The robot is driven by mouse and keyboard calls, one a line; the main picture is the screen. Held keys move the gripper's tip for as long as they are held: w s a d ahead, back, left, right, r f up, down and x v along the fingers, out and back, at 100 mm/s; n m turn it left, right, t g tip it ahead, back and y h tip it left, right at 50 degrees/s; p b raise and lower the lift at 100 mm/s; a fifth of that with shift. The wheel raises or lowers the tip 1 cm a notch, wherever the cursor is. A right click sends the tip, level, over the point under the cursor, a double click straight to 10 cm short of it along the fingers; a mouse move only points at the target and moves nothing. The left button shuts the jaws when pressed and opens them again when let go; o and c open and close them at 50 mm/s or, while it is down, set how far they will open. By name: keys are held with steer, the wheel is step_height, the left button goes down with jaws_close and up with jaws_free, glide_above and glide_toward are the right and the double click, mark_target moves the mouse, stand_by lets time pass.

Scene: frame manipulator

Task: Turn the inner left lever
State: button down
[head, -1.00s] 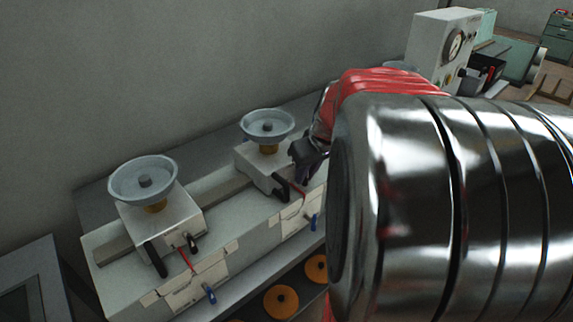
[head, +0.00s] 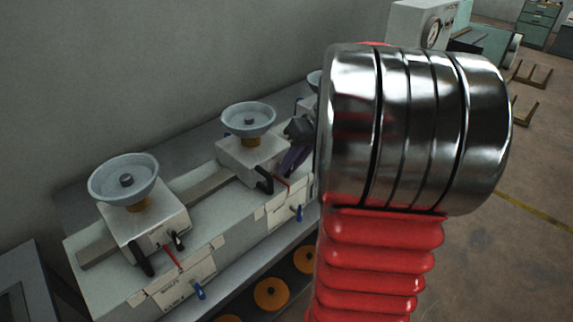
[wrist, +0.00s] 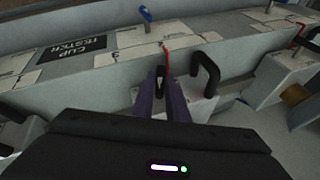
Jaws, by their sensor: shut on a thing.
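A white cup tester unit in the middle of the head view carries a pale bowl (head: 248,117), a large black handle (head: 265,180), a red lever (head: 284,182) and a blue lever (head: 298,212). My gripper (head: 292,162) is down at the right side of this unit, and my arm hides part of it. In the wrist view, the purple fingers of my gripper (wrist: 164,92) are shut on a small black lever (wrist: 160,74). The red lever (wrist: 167,60) stands just past the fingertips, and the large black handle (wrist: 207,72) is to their right.
A similar unit with a bowl (head: 123,180) and black handle (head: 142,258) stands at left on the same long base. Another unit is partly hidden behind my arm. Orange discs (head: 271,293) lie on a shelf below. A grey wall (head: 180,60) rises behind.

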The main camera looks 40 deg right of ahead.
steer(key=y, duration=0.3)
steer(key=shift+d+f+m+y, duration=0.2)
steer(key=shift+d+m+y, duration=0.1)
steer(key=shift+m, duration=0.1)
steer(key=y, duration=0.3)
steer(key=shift+d+f+m, duration=0.15)
steer(key=shift+f+m, duration=0.05)
steer(key=shift+m, duration=0.2)
steer(key=y, duration=0.2)
steer(key=m+t+y, duration=0.1)
steer(key=shift+d+f+y, duration=0.1)
steer(key=shift+f+y, duration=0.15)
steer(key=shift+y, duration=0.05)
steer(key=shift+f+m+y, duration=0.2)
steer(key=shift+m+y, duration=0.3)
steer(key=shift+y, duration=0.9)
steer(key=c, duration=1.7)
jaws_free()
steer(key=shift+c, duration=0.2)
steer(key=shift+r, duration=0.1)
steer(key=shift+s, duration=0.1)
